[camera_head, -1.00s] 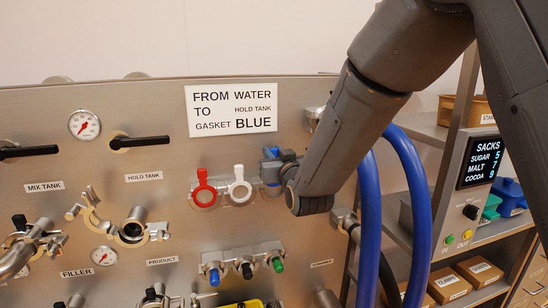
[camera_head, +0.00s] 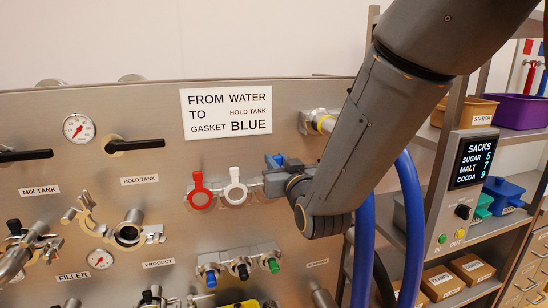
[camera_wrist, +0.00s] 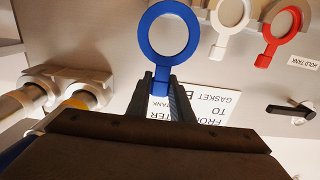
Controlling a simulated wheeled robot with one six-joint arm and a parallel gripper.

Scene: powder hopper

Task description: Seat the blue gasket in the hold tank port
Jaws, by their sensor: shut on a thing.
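The blue gasket is a flat ring with a short tab; in the wrist view (camera_wrist: 147,36) it shows whole, its tab between my fingers. My gripper (camera_wrist: 162,86) is shut on that tab. In the head view my gripper (camera_head: 277,176) is right of the white gasket, in front of the panel, and the gasket is mostly hidden by it. I cannot tell its gap from the rack. The hold tank port (camera_head: 128,234) is a steel pipe stub with an open clamp, lower left of my gripper, below the HOLD TANK label (camera_head: 140,180).
A red gasket (camera_head: 200,201) and a white gasket (camera_head: 235,196) hang on the rack left of my gripper. Blue hoses (camera_head: 410,220) loop at the right beside the shelves. Coloured knobs (camera_head: 240,265) stick out below. A sign (camera_head: 227,111) names the blue gasket and hold tank.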

